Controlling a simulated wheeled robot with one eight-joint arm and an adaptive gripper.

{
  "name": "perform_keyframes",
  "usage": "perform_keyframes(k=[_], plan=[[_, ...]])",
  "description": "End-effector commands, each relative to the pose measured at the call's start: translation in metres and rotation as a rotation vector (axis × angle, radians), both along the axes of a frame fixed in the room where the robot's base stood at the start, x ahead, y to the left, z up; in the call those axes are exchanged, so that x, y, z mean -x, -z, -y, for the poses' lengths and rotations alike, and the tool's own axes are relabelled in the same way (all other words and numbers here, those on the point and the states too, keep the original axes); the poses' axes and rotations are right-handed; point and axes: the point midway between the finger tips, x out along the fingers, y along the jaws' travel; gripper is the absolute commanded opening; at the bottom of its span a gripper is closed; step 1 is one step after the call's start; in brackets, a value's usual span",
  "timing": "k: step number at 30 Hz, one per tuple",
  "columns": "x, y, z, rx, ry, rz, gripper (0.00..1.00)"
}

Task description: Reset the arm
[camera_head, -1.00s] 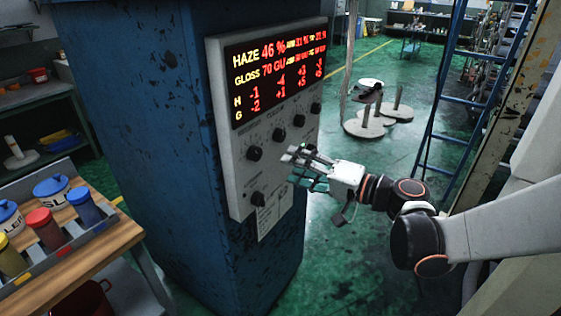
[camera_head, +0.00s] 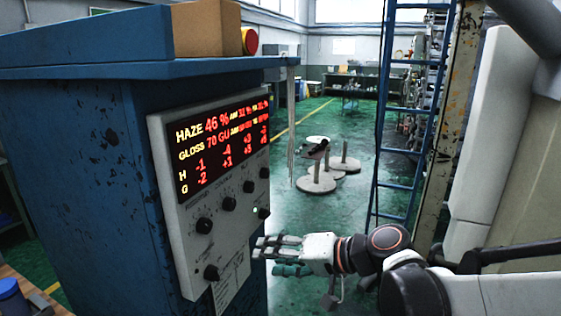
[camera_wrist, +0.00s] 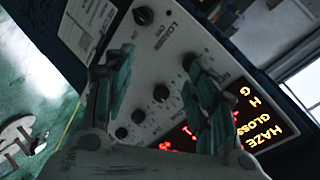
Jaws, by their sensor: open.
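My gripper (camera_head: 278,254) is open and empty, to the right of the control panel's lower edge in the head view. In the wrist view my gripper (camera_wrist: 158,75) has its two fingers spread, with the panel behind them. The grey control panel (camera_head: 236,222) is on the side of a blue cabinet (camera_head: 95,185). Its red display (camera_head: 222,150) reads haze 46 % and gloss 70 GU. Several black knobs sit below the display, among them a lower knob (camera_head: 211,272). The panel face (camera_wrist: 175,65) and its knobs also show tilted in the wrist view. I cannot tell whether the fingers touch anything.
A blue ladder (camera_head: 398,120) and a rusty post (camera_head: 440,130) stand on the right near my arm. Round-based stands (camera_head: 318,183) are on the green floor behind. A blue-lidded jar (camera_head: 12,300) is at the lower left. Open floor (camera_head: 330,225) lies beyond the gripper.

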Motion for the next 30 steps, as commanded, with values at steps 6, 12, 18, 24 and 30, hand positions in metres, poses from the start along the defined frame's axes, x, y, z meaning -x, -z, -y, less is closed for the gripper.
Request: perform_keyframes(k=[6, 12, 18, 24, 30], plan=[[0.04, 0.013, 0.049, 0.268, 0.074, -0.009, 0.52], [0.077, 0.023, 0.102, 0.509, 0.146, -0.004, 0.52], [0.115, 0.03, 0.159, 0.743, 0.216, 0.012, 0.52], [0.142, 0.032, 0.201, 0.91, 0.267, 0.034, 0.52], [0.15, 0.031, 0.215, 0.97, 0.284, 0.042, 0.52]])
